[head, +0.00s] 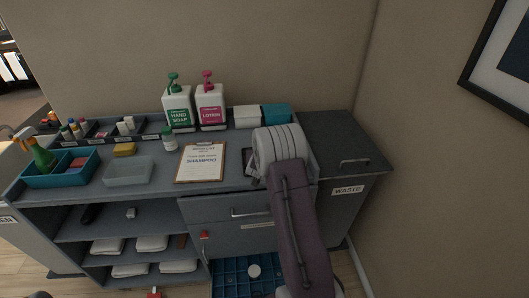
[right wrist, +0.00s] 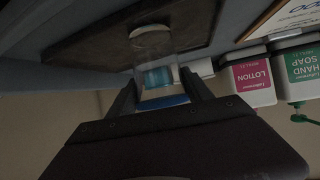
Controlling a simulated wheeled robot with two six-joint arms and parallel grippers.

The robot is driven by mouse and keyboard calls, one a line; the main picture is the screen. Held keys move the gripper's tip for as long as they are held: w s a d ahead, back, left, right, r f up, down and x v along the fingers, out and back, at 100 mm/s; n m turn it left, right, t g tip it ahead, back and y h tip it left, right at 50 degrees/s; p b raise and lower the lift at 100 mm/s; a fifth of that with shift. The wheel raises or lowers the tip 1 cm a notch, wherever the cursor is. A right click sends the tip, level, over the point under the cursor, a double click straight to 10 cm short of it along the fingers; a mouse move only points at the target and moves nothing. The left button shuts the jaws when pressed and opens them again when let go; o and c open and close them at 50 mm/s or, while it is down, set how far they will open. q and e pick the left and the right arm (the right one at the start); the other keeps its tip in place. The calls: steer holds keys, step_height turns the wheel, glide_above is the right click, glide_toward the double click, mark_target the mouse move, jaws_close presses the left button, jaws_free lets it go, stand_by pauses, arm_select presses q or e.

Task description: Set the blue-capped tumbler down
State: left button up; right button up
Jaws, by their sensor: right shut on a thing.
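The tumbler (right wrist: 150,54) shows in the right wrist view, which sees the scene upside down. Its body is clear, and its blue cap (right wrist: 163,102) is between my fingers. My right gripper (right wrist: 158,88) is shut on it near the cap. The pale base end is over a dark mat (right wrist: 95,50); I cannot tell whether it touches. In the head view my right arm hides the tumbler and gripper, and only an edge of the dark mat (head: 247,160) shows. My left gripper is not in view.
Lotion (head: 210,108) and hand soap (head: 178,110) bottles stand at the back, beside a white box (head: 246,117) and a teal box (head: 276,113). A clipboard (head: 201,181) lies left of my arm. The waste cabinet top (head: 335,140) at right is clear.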

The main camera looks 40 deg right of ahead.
steer(key=shift+s+f, duration=0.1)
steer(key=o, duration=1.6)
steer(key=shift+s+a+r, duration=0.1)
steer(key=shift+a+r, duration=0.05)
steer(key=shift+r, duration=0.2)
steer(key=v, duration=1.1)
steer(key=shift+s+a+r+b, duration=0.1)
steer(key=shift+s+a+b, duration=0.15)
steer(key=shift+b, duration=0.15)
